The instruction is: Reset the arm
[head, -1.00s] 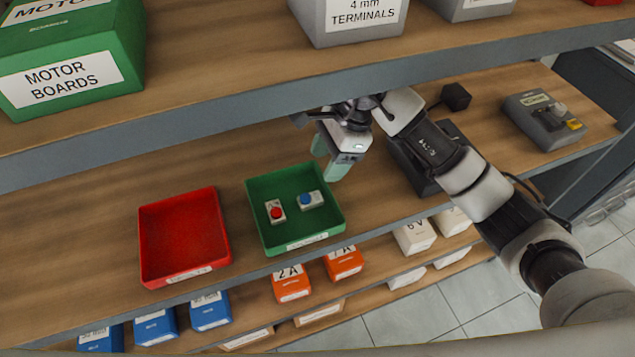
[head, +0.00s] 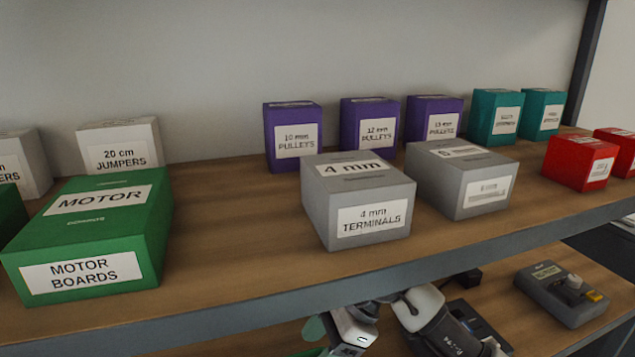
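My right arm (head: 437,322) comes in from the lower right, on the lower shelf level, below the upper shelf's front edge. Its gripper (head: 335,340) is at the bottom edge of the head view. One greenish finger pad shows beside the white gripper body, but the fingertips are largely cut off, so I cannot tell whether it is open or shut. My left gripper is not in view.
The upper shelf's grey front edge (head: 250,312) runs just above my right arm. Above it stand a green motor boards box (head: 85,262) and grey terminals boxes (head: 358,205). A dark grey device (head: 560,295) sits on the lower shelf, right of my arm.

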